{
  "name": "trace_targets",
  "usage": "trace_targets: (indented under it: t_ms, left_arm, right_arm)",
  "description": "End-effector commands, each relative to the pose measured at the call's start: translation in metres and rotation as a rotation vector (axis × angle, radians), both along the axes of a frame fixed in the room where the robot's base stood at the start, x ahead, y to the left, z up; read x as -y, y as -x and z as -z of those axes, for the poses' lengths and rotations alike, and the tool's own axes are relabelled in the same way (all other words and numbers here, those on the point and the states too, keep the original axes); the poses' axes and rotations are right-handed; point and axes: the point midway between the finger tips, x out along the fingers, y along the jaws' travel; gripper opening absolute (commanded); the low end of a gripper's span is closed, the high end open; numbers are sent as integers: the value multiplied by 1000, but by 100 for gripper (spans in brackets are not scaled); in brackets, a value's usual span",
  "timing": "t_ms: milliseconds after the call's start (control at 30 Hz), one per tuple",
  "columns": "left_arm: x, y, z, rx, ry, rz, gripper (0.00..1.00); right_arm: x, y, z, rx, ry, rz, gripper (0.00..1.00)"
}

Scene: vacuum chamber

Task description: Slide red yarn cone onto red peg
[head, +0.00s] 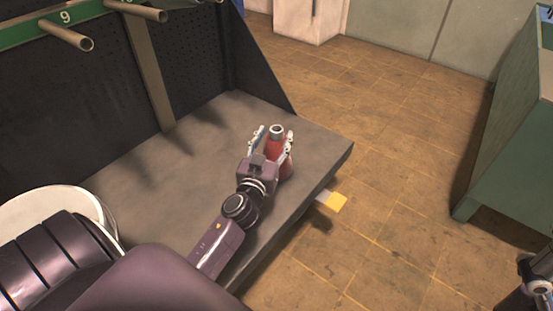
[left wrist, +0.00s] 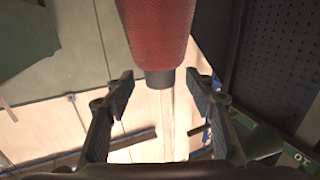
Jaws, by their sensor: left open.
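The red yarn cone (head: 274,147) stands upright on the dark bench, its narrow grey tip (head: 277,130) upward. My left gripper (head: 274,138) is open, with one finger on each side of the cone. In the left wrist view the red cone (left wrist: 158,30) comes in from the top, and its dark tip (left wrist: 160,79) lies between the spread fingers of my left gripper (left wrist: 162,88). Gaps show between the tip and both fingers. A dark jointed part at the lower right edge looks like my right gripper (head: 540,288), mostly cut off. No red peg shows.
The grey-brown bench top (head: 190,165) is clear around the cone. Bare tan pegs (head: 70,36) stick out from a green rail marked 9 (head: 30,32) on a dark perforated panel. A white round object (head: 45,208) stands at left. A green cabinet (head: 510,130) stands at right.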

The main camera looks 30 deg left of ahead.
Motion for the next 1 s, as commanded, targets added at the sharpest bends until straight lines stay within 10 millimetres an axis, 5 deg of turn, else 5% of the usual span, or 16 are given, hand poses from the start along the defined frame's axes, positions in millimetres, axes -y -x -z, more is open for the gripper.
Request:
trace_targets:
  t_ms: [200, 467, 900, 1000]
  left_arm:
    - [-8, -24, 1, 0, -2, 1, 50]
    - [-9, -26, 1, -1, 0, 0, 49]
    - [-9, -26, 1, -1, 0, 1, 1]
    - [-9, -26, 1, -1, 0, 1, 0]
  right_arm:
    - [0, 0, -1, 17, 1, 1, 92]
    - [-1, 0, -2, 17, 1, 1, 92]
    - [-1, 0, -2, 17, 1, 1, 92]
    - [-1, 0, -2, 16, 1, 1, 92]
